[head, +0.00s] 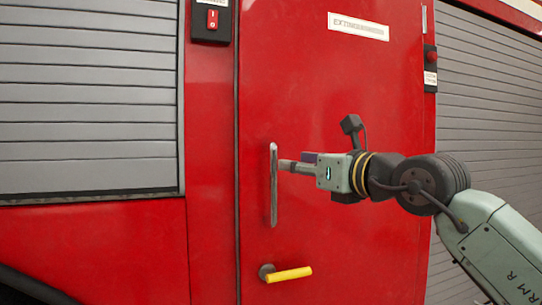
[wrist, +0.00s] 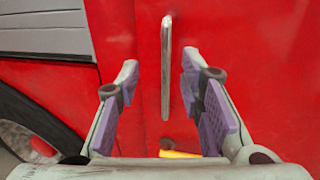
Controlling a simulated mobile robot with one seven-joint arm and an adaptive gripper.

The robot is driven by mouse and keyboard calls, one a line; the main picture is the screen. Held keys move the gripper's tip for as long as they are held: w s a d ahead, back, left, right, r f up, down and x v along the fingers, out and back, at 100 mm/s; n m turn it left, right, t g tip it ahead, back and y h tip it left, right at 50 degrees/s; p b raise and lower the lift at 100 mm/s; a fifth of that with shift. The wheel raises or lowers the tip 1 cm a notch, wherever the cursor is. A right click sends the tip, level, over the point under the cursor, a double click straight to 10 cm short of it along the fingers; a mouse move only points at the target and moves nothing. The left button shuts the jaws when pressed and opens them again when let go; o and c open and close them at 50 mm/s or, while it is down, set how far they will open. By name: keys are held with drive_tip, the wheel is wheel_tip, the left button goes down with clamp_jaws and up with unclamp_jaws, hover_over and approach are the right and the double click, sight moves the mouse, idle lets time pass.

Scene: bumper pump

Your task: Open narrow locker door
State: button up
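The narrow locker door (head: 330,110) is a tall red panel with a white "EXTINGUISHER" label (head: 358,26). It looks closed in its frame. A vertical metal bar handle (head: 273,185) is on its left side; it also shows in the wrist view (wrist: 166,70). A yellow lever (head: 290,274) on a dark round base sits below the bar. My gripper (head: 283,165) is at the bar's height, close to it from the right. In the wrist view my gripper (wrist: 158,70) is open, with the bar showing between the fingers. I cannot tell whether they touch it.
A grey roller shutter (head: 85,95) is left of the door and another (head: 490,100) is to the right. A switch box (head: 211,20) is at the upper left and a red button box (head: 430,65) at the upper right. A wheel (wrist: 35,125) shows at the left in the wrist view.

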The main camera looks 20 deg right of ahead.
sight(275, 162)
drive_tip(key=p+x, duration=0.1)
drive_tip(key=x, duration=0.2)
drive_tip(key=p+x, duration=0.1)
drive_tip(key=x, duration=0.2)
drive_tip(key=p+x, duration=0.1)
drive_tip(key=x, duration=0.2)
drive_tip(key=shift+w+d+r+p, duration=0.1)
drive_tip(key=shift+w+d+p, duration=0.15)
drive_tip(key=shift+d+p, duration=0.1)
drive_tip(key=shift+w+a, duration=0.15)
drive_tip(key=shift+w, duration=0.45)
drive_tip(key=shift+c, duration=0.5)
clamp_jaws()
